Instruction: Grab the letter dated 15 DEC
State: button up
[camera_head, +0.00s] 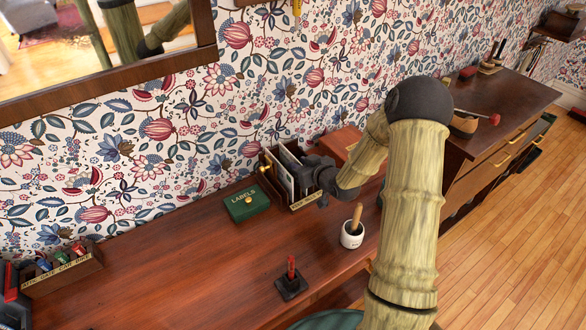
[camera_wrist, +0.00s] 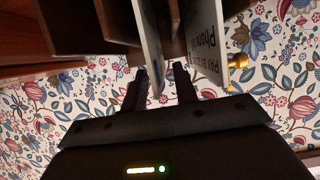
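A wooden letter rack (camera_head: 305,201) stands on the desk against the wall, with upright white letters (camera_head: 285,182) in it. My gripper (camera_head: 310,180) is at the rack's right side. In the wrist view, my gripper (camera_wrist: 161,77) has its fingers apart, one on each side of a pale letter (camera_wrist: 148,40) seen nearly edge-on. No firm hold on it shows. A second letter (camera_wrist: 208,35), with printing that reads "Phone" and "PAY BY", is outside the right finger. No "15 DEC" date is readable on either letter.
A green "LABELS" box (camera_head: 247,204) sits left of the rack. A white pot with a wooden handle (camera_head: 352,235) and a red-handled stamp (camera_head: 291,282) stand in front. A brass knob (camera_wrist: 238,61) is near the second letter. The desk's left-middle is clear.

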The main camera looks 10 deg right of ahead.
grip_shut()
jog(key=shift+r, duration=0.15)
dwell(0.4)
notch_tip(320, 180, up, 18)
jog(key=p, duration=0.1)
jog(key=shift+p, duration=0.3)
dwell(0.5)
